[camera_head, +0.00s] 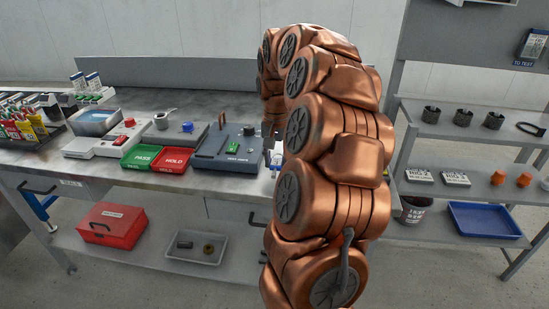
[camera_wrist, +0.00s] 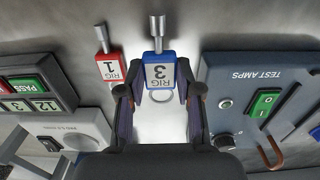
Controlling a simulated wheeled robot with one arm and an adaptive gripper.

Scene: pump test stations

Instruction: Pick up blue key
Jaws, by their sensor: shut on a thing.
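The blue key (camera_wrist: 160,56) has a silver shaft and a blue-edged white tag reading "RIG 3", with a ring below it. In the wrist view it sits between the two fingertips of my gripper (camera_wrist: 161,86), which is shut on its tag from both sides. A red key (camera_wrist: 109,68) with a "RIG 1" tag is just left of my gripper, apart from it. In the head view my arm hides most of the gripper and both keys are hard to make out.
A dark test box (camera_wrist: 262,85) is close on the right in the wrist view, and a grey device (camera_wrist: 85,130) is on the left. In the head view, the green PASS tray (camera_head: 142,158) and red HOLD tray (camera_head: 175,160) are on the bench, left of the test box.

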